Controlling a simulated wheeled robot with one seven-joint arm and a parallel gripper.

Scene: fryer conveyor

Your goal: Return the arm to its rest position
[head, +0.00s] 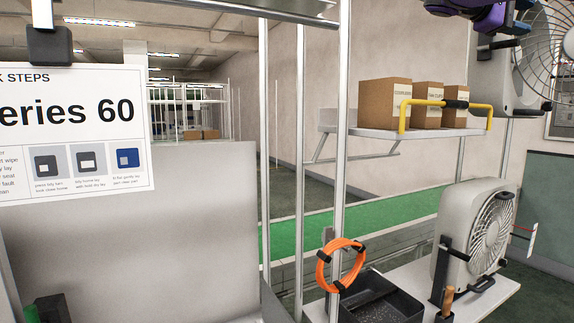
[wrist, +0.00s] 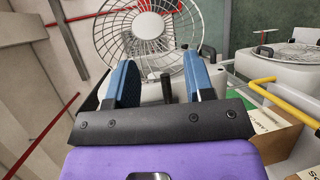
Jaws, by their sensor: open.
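My gripper (wrist: 158,62) is open in the wrist view, its two blue fingers spread apart with nothing shut between them. Beyond the fingers is a white fan (wrist: 165,22) with a round wire grille. A dark upright knob (wrist: 166,88) shows in the gap between the fingers; I cannot tell how far it is from them. In the head view only a purple part of my arm shows at the top right edge, raised beside a hanging white fan (head: 506,82). The fingertips are not clear there.
A shelf (head: 385,132) with cardboard boxes (head: 385,104) and a yellow handle bar (head: 440,102) is below left of my arm. A second fan (head: 462,238) stands on a lower bench (head: 413,276). An orange cable coil (head: 323,268) hangs on a post. A sign (head: 75,125) is at left.

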